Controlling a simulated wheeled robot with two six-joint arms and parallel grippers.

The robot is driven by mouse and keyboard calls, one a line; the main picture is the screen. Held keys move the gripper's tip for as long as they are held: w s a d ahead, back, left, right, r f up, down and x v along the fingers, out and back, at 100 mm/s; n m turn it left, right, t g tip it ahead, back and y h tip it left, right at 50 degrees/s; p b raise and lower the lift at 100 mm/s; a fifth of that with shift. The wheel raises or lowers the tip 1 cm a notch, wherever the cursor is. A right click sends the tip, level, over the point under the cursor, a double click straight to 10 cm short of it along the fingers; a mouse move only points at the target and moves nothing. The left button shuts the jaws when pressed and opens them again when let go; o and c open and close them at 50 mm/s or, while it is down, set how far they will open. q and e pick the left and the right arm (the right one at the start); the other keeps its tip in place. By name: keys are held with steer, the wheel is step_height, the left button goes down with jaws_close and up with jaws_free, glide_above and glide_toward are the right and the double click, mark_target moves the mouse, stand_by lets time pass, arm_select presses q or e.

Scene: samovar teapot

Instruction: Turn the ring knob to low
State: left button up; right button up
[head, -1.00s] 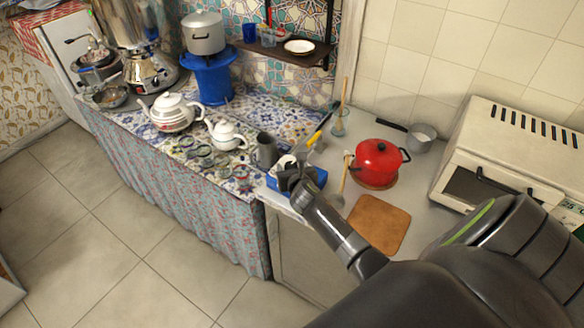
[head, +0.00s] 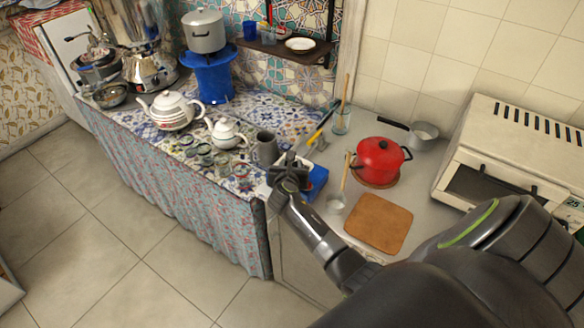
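A blue gas ring stand (head: 208,78) stands on the tiled counter at the back, with a lidded grey pot (head: 204,33) on top of it. I cannot make out its knob at this size. My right gripper (head: 290,162) is over the front of the counter, beside a blue box, well to the right of and nearer than the blue stand. Its fingers point away from me, and I cannot tell if they are open or shut. My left gripper is not in view.
A white teapot (head: 172,111), a smaller teapot (head: 226,133), several glasses and a grey mug (head: 267,147) stand between the gripper and the stand. The blue box (head: 316,182), red pot (head: 379,159) and cutting board (head: 378,223) are to the right. A shelf (head: 300,51) juts out behind.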

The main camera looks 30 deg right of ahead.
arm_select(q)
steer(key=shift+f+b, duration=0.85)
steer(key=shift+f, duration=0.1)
arm_select(e)
steer(key=m+g+h, duration=0.2)
steer(key=m+g, duration=0.1)
steer(key=m+g+h, duration=0.1)
steer(key=m+g, duration=0.1)
steer(key=shift+w+a, duration=0.25)
steer(key=shift+w, duration=0.05)
steer(key=shift+m+h, duration=0.3)
steer(key=o, duration=1)
